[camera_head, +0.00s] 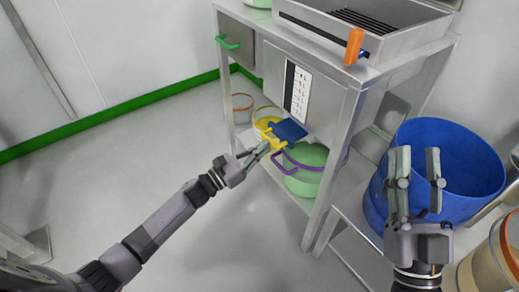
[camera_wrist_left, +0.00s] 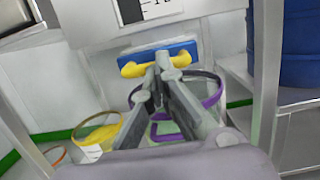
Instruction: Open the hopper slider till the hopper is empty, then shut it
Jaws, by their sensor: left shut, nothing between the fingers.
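The hopper (camera_head: 325,95) is a steel box with a marked black-and-white strip on its front. Below it a blue slider plate (camera_head: 290,130) sticks out, with a yellow handle (camera_head: 269,138). In the left wrist view the yellow handle (camera_wrist_left: 180,60) spans the front of the blue plate (camera_wrist_left: 160,51). My left gripper (camera_head: 265,148) is shut and empty. Its fingertips (camera_wrist_left: 158,68) are at the middle of the handle; I cannot tell if they touch it. My right gripper (camera_head: 418,152) is open and empty, in front of a blue drum. The hopper's contents are hidden.
The blue drum (camera_head: 470,185) stands at right. An orange handle (camera_head: 353,47) is above. Open floor (camera_head: 110,170) lies at left.

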